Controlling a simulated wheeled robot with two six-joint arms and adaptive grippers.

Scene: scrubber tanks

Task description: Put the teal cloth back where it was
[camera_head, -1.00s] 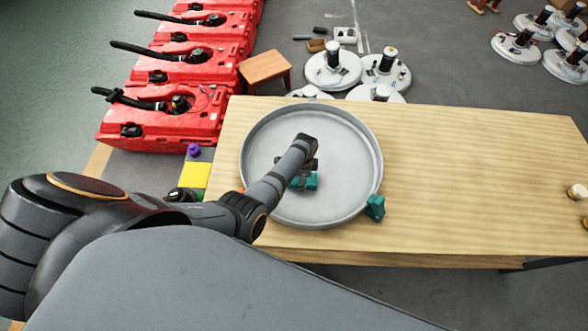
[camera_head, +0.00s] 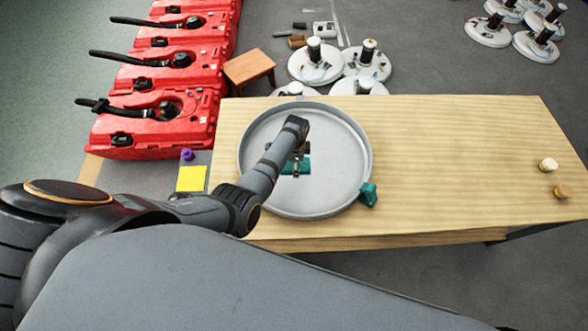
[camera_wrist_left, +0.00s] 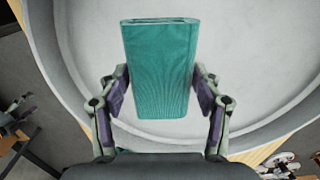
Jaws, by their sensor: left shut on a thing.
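My left gripper (camera_head: 297,160) is over the round grey tray (camera_head: 366,140). It is shut on the teal cloth (camera_head: 290,168), whose height above the tray floor I cannot judge. In the left wrist view, the fingers (camera_wrist_left: 160,95) flank the cloth (camera_wrist_left: 160,60), which looks like a thick, squared teal pad. The tray's pale floor and rim (camera_wrist_left: 70,60) show around it. A second teal item (camera_head: 368,194) stands by the tray's lower right rim. What seems to be my right gripper (camera_wrist_left: 15,115) shows at the wrist view's left edge; its jaws are unclear.
The tray sits on the left part of a wooden table (camera_head: 450,150). Cream (camera_head: 547,164) and brown (camera_head: 562,192) knobs lie at the right. Red tanks (camera_head: 160,95), a small brown stool (camera_head: 249,67) and white discs (camera_head: 316,62) are beyond it. The table's middle is clear.

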